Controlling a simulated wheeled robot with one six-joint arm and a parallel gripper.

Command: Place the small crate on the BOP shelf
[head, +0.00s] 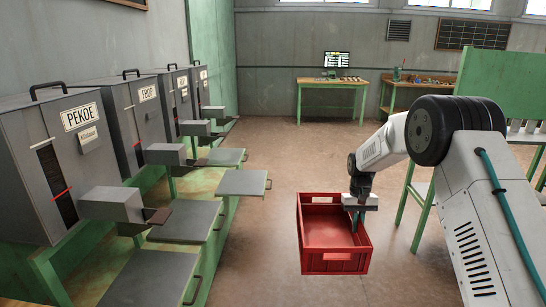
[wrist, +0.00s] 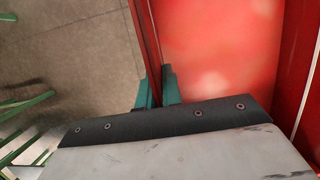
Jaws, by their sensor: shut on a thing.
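The red crate (head: 334,264) is open-topped and looks empty in the head view, upright over the floor in front of me. My gripper (head: 357,214) is shut on its right-hand wall from above. In the wrist view the teal fingers (wrist: 157,92) pinch the thin red wall, with the crate's red floor (wrist: 220,50) beside them. The third grey drum sorter in the row carries a small sign (head: 183,82) that seems to read BOP. Several flat grey shelves (head: 243,183) stand on green frames before the sorters; which one belongs to BOP is hard to tell.
The nearer sorters are signed PEKOE (head: 80,117) and FBOP (head: 148,93). Their chutes jut out over the shelves. A green rack (head: 500,85) stands at right. The floor between is clear.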

